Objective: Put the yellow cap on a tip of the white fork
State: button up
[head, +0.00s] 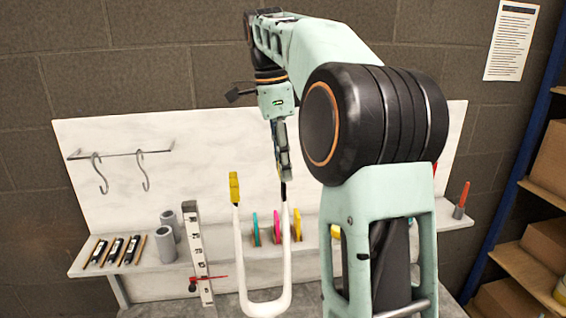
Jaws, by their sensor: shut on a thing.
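The white fork (265,307) is a U-shaped tube with its two prongs pointing up, in front of the bench. A yellow cap (234,185) sits on the left prong's tip, with a little dark material showing at its lower end. The right prong (285,222) ends in a narrow dark tip (283,191). My gripper (283,176) points down, directly above or around that dark tip. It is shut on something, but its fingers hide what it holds. I cannot tell whether a second cap is between them.
A white bench (155,266) with a back panel (230,135) stands behind the fork. Coloured tape rolls (277,226), grey cylinders (165,246), a marked upright (197,250) and dark tools (113,250) are near it. Hooks (141,170) hang at left. Shelves with boxes (545,245) are at right.

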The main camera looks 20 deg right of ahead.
jog(key=shift+f+b, duration=1.3)
jog(key=shift+f, duration=0.7)
jog(key=o, duration=0.9)
